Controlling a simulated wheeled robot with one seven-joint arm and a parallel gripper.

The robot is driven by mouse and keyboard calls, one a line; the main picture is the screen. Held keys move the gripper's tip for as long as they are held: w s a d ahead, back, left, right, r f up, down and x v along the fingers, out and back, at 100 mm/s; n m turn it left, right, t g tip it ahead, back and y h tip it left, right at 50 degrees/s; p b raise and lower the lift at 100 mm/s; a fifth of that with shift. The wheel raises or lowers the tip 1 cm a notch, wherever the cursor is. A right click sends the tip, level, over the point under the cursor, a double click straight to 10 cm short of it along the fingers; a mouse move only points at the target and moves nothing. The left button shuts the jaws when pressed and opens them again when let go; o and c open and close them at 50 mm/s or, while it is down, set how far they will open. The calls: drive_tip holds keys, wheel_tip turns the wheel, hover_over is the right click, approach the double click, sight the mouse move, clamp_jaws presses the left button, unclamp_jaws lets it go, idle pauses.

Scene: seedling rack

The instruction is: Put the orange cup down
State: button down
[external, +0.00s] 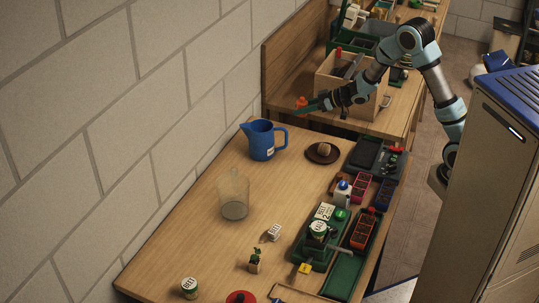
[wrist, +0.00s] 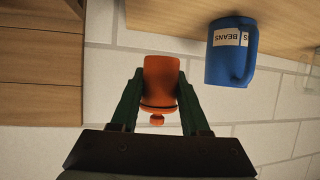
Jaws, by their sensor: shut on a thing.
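The orange cup (wrist: 160,82) is between the two dark green fingers of my gripper (wrist: 158,100). It has a dark band and a small knob at one end. In the external view the orange cup (external: 301,102) is a small orange shape at the tip of my gripper (external: 304,107), knob end up. My gripper is shut on it and holds it in the air near the gap between the two tables, beyond the blue pitcher (external: 262,141). The cup's sides are partly hidden by the fingers.
The near wooden table (external: 185,215) has clear room left of centre, around a clear glass container (external: 233,196). A brown saucer (external: 310,154) with a round item is right of the pitcher. Green trays (external: 345,277) and pots crowd the right edge. A wooden box (external: 326,82) stands behind my gripper.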

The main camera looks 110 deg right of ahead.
drive_tip(key=shift+s+r, duration=0.1)
drive_tip(key=shift+r, duration=0.2)
drive_tip(key=s+r+m+g+h+p, duration=0.1)
drive_tip(key=s+r, duration=0.2)
drive_tip(key=s, duration=0.4)
drive_tip(key=s+d+r+m+h+p, duration=0.1)
drive_tip(key=s+r, duration=0.2)
drive_tip(key=s, duration=0.3)
drive_tip(key=s+r+m+g+p, duration=0.1)
drive_tip(key=s+r, duration=0.3)
drive_tip(key=s, duration=0.3)
drive_tip(key=s+a+f+m+g+h+b, duration=0.1)
drive_tip(key=s+f+m+g, duration=0.1)
drive_tip(key=s, duration=1.4)
drive_tip(key=s+a+f+m+g+h+b, duration=0.1)
drive_tip(key=s+f+m+g+h+b, duration=0.1)
drive_tip(key=s, duration=1.5)
drive_tip(key=shift+a+f+m+g, duration=0.35)
drive_tip(key=shift+f+m+g, duration=0.5)
drive_tip(key=shift+m+g, duration=0.3)
drive_tip(key=shift+r, duration=0.15)
